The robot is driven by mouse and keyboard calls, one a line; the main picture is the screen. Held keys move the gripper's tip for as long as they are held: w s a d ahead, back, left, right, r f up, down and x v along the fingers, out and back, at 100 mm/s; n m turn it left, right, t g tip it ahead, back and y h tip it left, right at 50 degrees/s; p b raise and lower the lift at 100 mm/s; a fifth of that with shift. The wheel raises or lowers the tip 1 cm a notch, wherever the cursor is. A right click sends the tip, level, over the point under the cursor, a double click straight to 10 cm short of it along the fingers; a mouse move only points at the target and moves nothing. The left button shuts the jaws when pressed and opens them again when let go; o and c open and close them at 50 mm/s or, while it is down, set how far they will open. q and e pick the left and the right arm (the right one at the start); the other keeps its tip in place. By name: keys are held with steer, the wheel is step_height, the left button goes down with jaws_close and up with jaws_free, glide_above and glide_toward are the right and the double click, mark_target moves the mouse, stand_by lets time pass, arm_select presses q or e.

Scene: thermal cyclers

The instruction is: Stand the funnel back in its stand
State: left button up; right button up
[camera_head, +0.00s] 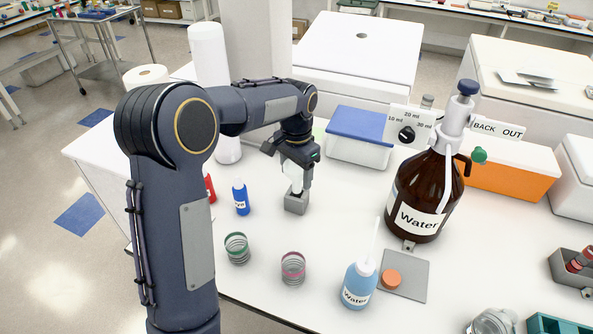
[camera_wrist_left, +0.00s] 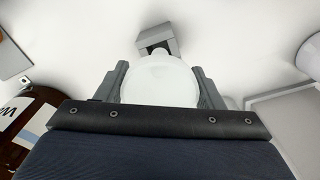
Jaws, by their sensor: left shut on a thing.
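My left gripper (camera_head: 299,176) is shut on the white funnel (camera_head: 293,170), which hangs below it with the narrow end down. The small grey stand (camera_head: 296,203) is on the white bench directly beneath the funnel. In the left wrist view the funnel (camera_wrist_left: 160,82) sits between the two grey fingers, and the stand (camera_wrist_left: 155,37) with its dark opening shows just beyond it. The funnel's near side hides its lower end there, so I cannot tell whether the tip is inside the stand. My right gripper is not in view.
A blue bottle (camera_head: 241,197) and a partly hidden red one (camera_head: 210,188) stand left of the stand. A blue-lidded box (camera_head: 358,148) is behind, right. A large brown Water bottle (camera_head: 418,195) stands further right. Bench between is clear.

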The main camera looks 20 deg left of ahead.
mark_target(296, 191)
arm_select(q)
steer(key=shift+f, duration=0.25)
steer(key=shift+f+b, duration=0.85)
steer(key=shift+f, duration=0.25)
steer(key=shift+f+b, duration=0.55)
steer(key=shift+f, duration=0.55)
stand_by(0.5)
steer(key=o, duration=0.8)
steer(key=shift+r, duration=3.9)
